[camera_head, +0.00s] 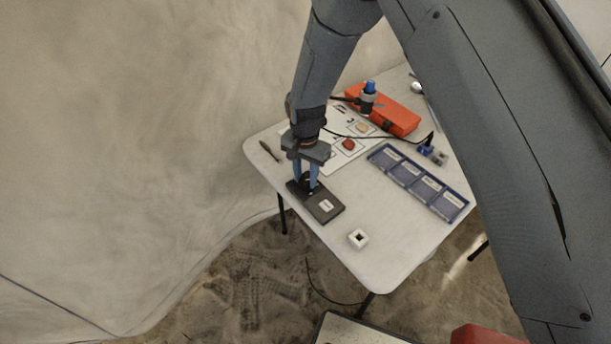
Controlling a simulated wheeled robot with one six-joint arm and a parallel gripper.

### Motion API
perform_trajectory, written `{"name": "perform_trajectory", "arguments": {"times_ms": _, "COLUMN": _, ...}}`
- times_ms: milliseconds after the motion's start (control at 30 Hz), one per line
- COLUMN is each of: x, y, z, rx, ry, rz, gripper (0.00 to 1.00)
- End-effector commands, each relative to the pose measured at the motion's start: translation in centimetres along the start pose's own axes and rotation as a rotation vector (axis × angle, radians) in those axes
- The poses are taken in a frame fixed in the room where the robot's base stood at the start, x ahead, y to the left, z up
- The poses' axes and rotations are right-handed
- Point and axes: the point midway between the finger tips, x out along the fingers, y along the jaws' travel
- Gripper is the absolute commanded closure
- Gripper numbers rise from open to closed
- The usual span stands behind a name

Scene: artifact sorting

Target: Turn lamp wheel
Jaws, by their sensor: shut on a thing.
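My gripper (306,184) points down over the dark flat box (326,207) near the left side of the white table. Its two blue fingers are shut on a small dark part at the box's far left end, which appears to be the lamp wheel (306,182). The fingers hide most of this part, so its turn angle cannot be told. The box has a small white label on its nearer right half and lies flat on the table.
The table's front is mostly clear.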

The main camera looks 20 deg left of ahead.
Motion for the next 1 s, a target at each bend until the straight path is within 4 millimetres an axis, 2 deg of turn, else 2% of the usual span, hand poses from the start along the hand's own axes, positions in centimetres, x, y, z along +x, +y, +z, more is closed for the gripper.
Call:
{"name": "perform_trajectory", "arguments": {"times_ms": 367, "x": 0.08, "y": -0.1, "z": -0.09, "rx": -0.169, "ry": 0.001, "rz": -0.002, "gripper": 0.92}}
{"name": "perform_trajectory", "arguments": {"times_ms": 1000, "x": 0.04, "y": -0.07, "z": -0.11, "rx": -0.766, "ry": 0.003, "rz": -0.002, "gripper": 0.92}}
